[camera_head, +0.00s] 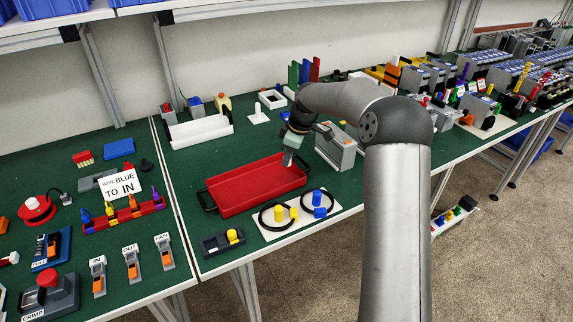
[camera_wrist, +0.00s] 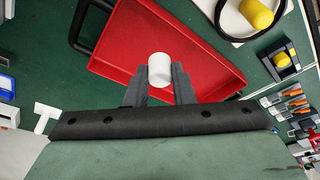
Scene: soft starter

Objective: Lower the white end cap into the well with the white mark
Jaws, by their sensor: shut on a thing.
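My gripper (camera_head: 288,158) is over the right end of the red tray in the head view. In the wrist view my gripper (camera_wrist: 160,74) is shut on the white end cap (camera_wrist: 160,68), a short white cylinder held between the fingertips above the red tray. I cannot make out the cap in the head view. A dark block (camera_head: 211,246) near the front edge holds a yellow cap (camera_head: 233,236); it also shows in the wrist view (camera_wrist: 271,70).
The red tray (camera_head: 213,187) with black handles looks empty. White plates in front of it carry black rings with yellow pegs (camera_head: 279,214) and blue pegs (camera_head: 320,205). A grey box (camera_head: 336,150) stands right of the tray, and a white holder (camera_head: 200,129) stands behind.

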